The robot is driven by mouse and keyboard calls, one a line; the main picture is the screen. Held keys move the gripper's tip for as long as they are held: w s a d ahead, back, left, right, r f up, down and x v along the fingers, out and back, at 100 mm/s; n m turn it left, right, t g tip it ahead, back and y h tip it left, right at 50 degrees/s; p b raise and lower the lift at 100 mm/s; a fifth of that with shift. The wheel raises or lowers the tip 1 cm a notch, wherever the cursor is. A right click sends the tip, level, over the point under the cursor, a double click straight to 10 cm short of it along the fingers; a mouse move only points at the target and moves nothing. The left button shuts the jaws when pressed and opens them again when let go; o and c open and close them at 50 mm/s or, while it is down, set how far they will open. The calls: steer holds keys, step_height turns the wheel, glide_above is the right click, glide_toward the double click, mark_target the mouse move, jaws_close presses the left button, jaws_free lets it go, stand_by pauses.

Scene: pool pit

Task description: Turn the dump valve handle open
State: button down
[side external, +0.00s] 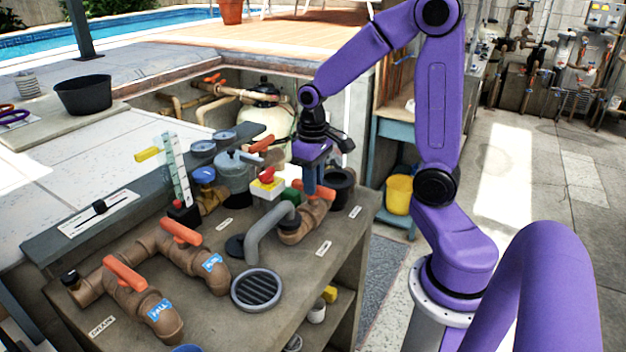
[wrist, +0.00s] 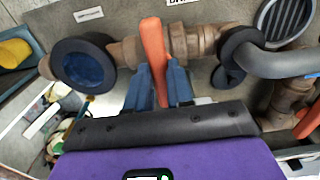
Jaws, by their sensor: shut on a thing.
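An orange valve handle (wrist: 153,48) sits on a brown pipe valve (wrist: 185,42) in the wrist view. It stands roughly crosswise to the pipe there. My gripper (wrist: 159,72) has a blue finger on each side of the handle and is shut on it. In the side view my gripper (side external: 309,190) points down at this handle (side external: 322,192) at the back right of the bench. The fingers hide part of the handle there. No label I can read names this valve as the dump valve.
A grey curved pipe (side external: 268,232) and a black cup (side external: 338,190) flank the valve. Other orange handles (side external: 125,273) (side external: 181,231) sit on brown pipes at the front left. A round drain grate (side external: 257,289) lies in front.

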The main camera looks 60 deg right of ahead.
steer(key=shift+n, duration=0.3)
steer(key=n, duration=0.3)
steer(key=shift+n, duration=0.4)
steer(key=n, duration=0.9)
steer(key=shift+r+n, duration=0.1)
steer(key=shift+n, duration=2.1)
steer(key=c, duration=1)
jaws_free()
step_height(320, 180, up, 17)
steer(key=shift+r, duration=0.2)
